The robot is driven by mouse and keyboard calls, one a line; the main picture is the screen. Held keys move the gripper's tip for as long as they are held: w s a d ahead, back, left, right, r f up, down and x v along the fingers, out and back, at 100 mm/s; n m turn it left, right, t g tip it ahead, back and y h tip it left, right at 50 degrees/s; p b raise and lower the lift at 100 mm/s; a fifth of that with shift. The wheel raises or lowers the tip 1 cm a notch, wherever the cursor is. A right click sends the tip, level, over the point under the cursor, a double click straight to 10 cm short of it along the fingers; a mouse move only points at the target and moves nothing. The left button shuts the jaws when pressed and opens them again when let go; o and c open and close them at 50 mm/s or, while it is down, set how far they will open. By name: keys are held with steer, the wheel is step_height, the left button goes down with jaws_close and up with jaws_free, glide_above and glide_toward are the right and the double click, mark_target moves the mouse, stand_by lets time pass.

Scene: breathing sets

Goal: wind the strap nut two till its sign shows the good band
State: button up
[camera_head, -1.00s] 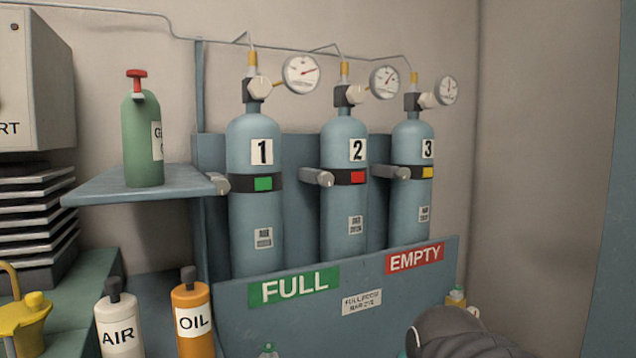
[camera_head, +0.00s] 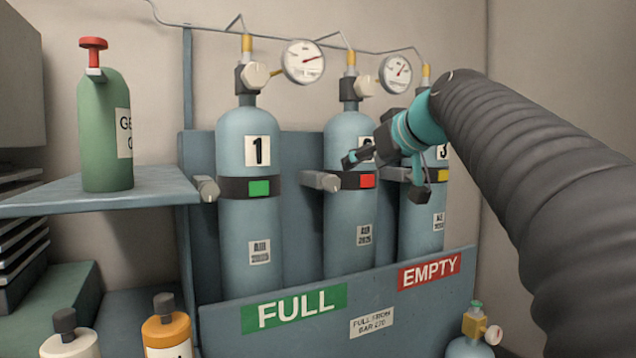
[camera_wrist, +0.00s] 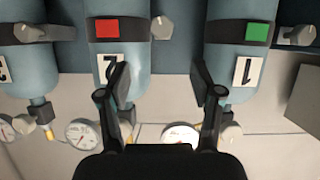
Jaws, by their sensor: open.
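Strap nut two (camera_head: 322,181) is a grey knob at the left end of the dark strap around cylinder 2 (camera_head: 345,225). The strap's sign (camera_head: 360,181) is red. In the wrist view, which is upside down, the nut (camera_wrist: 162,27) lies between cylinders 2 and 1, and the red sign (camera_wrist: 106,28) shows beside it. My gripper (camera_head: 387,177) is open and empty in front of cylinders 2 and 3, to the right of the nut and apart from it. Its spread fingers (camera_wrist: 160,75) also show in the wrist view. It partly hides the number 2 label.
Cylinder 1 (camera_head: 248,225) has a green sign (camera_head: 259,188), and cylinder 3 (camera_head: 421,220) a yellow one (camera_head: 443,175). Gauges and pipes run above. A rack front panel (camera_head: 410,297) crosses the cylinders' lower parts. A shelf (camera_head: 120,200) with a green bottle (camera_head: 105,135) stands left.

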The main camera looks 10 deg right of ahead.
mark_target(335, 180)
steer(key=x, duration=1.4)
steer(key=shift+s+a+p, duration=0.1)
steer(key=shift+p, duration=0.3)
steer(key=c, duration=1.1)
steer(key=m+y, duration=0.1)
steer(key=m, duration=0.1)
steer(key=shift+m+y, duration=0.4)
steer(key=shift+c, duration=0.2)
